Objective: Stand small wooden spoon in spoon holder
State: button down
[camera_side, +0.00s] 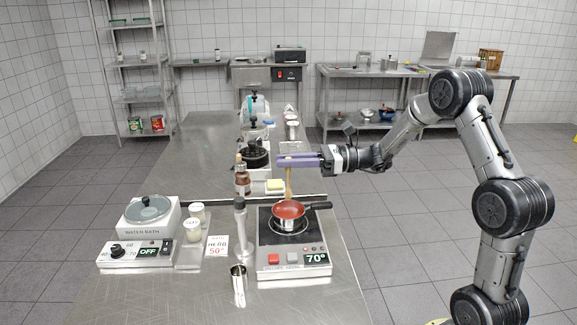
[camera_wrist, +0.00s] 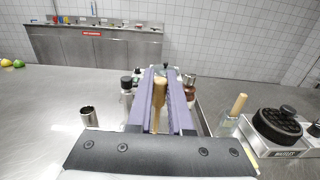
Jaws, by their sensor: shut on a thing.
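My gripper (camera_side: 297,160) has long purple fingers and is shut on the small wooden spoon (camera_side: 289,180). The spoon hangs roughly upright above the red pan (camera_side: 289,211); whether its lower end touches the pan I cannot tell. In the wrist view the spoon (camera_wrist: 158,98) shows between the two fingers (camera_wrist: 161,92). A steel cylinder open at the top (camera_side: 238,285), probably the spoon holder, stands at the table's front, left of the hotplate. It also shows in the wrist view (camera_wrist: 88,117), left of the fingers, and looks empty from here.

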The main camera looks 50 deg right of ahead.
jog(key=shift+r, duration=0.25)
dwell(0.3)
